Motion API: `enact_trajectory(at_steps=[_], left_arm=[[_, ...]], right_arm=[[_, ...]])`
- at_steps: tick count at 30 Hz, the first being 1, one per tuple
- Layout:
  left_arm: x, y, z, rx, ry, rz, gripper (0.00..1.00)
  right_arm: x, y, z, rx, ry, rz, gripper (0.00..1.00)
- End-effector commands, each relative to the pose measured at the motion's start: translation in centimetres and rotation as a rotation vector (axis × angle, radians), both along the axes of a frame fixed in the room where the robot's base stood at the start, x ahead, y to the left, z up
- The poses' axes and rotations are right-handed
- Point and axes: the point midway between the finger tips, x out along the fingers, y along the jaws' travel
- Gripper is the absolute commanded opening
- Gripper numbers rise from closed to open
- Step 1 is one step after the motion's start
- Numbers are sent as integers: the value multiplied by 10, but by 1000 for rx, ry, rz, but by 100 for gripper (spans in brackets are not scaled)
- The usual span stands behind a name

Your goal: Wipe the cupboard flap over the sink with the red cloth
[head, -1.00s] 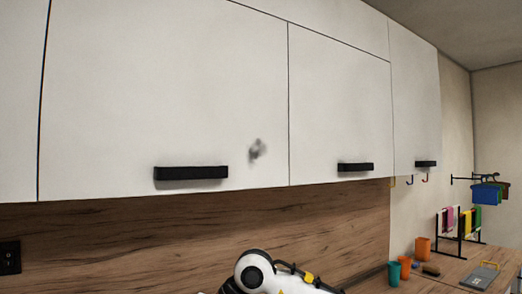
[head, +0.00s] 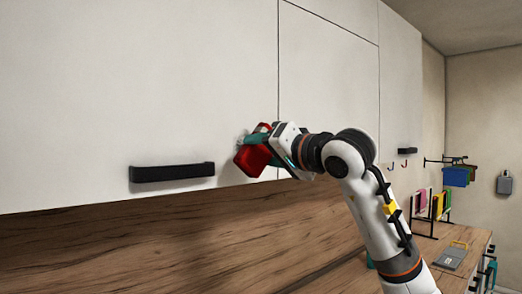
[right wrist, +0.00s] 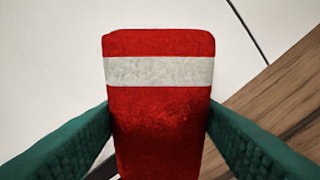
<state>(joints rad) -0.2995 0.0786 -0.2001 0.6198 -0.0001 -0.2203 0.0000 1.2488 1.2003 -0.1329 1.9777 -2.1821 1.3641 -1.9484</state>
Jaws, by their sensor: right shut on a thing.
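The red cloth (head: 254,160) is held in my right gripper (head: 260,146), in front of the white cupboard flap (head: 120,90) near its lower right corner. In the right wrist view the cloth (right wrist: 160,120) is a red block with a white stripe, between two teal fingers. The cloth looks close to or against the flap; I cannot tell whether it touches. The flap has a black bar handle (head: 172,172) to the left of the cloth. The grey smudge seen earlier on the flap is hidden behind the cloth and gripper. My left gripper is out of view.
A second white cupboard door (head: 325,80) is right of the flap, behind my right arm. The oak splashback (head: 180,240) runs below. At the right are a rack with coloured cloths (head: 436,204), hanging blue and green things (head: 458,175) and a grey tray (head: 451,257).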

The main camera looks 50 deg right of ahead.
Motion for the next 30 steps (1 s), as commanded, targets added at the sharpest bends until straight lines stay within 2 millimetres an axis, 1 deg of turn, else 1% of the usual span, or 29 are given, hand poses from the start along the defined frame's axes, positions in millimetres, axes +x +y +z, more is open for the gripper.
enact_trajectory(at_steps=[9, 15, 21, 30], left_arm=[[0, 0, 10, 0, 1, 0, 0], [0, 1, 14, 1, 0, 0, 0], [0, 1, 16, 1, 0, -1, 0], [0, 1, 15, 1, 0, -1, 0]], right_arm=[[32, -2, 1, 1, 3, 4, 34], [49, -4, 0, 1, 2, 3, 34], [56, -5, -1, -1, 2, 3, 34], [57, -5, -1, -1, 2, 2, 34]])
